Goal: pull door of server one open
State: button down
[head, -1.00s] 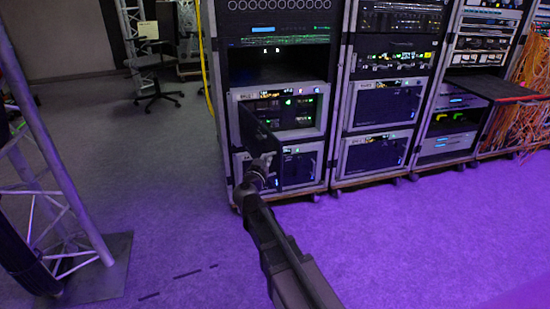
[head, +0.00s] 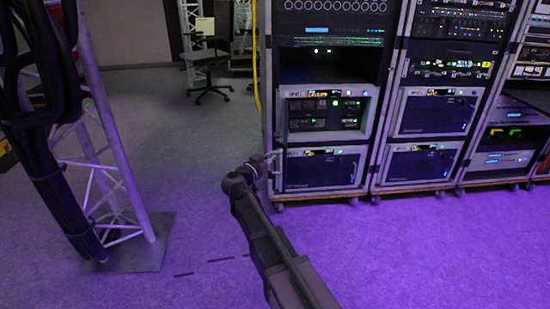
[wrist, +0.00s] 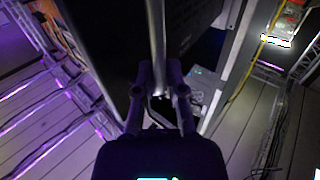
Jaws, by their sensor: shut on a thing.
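Server one (head: 325,112) is the upper silver-framed unit in the left rack. Its front is uncovered, with green-lit modules showing inside. Its door stands swung out at the left side and is nearly edge-on in the head view, so its face can hardly be made out there. My gripper (head: 270,158) is at the left of the rack, at the door's outer edge. In the wrist view my gripper (wrist: 160,88) is shut around a pale upright handle bar (wrist: 157,45), beside a dark panel.
Below server one, a similar unit (head: 325,172) has its dark door shut. More racks stand to the right. A truss tower (head: 105,130) on a dark base plate (head: 130,250) stands at the left. A yellow cable (head: 256,60) hangs beside the rack. The floor between is clear.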

dwell(0.3)
jog(key=c, duration=0.7)
grip_release()
jog(key=shift+d, duration=0.15)
jog(key=v, duration=1.2)
jog(key=shift+w+r, duration=0.1)
jog(key=shift+r, duration=0.05)
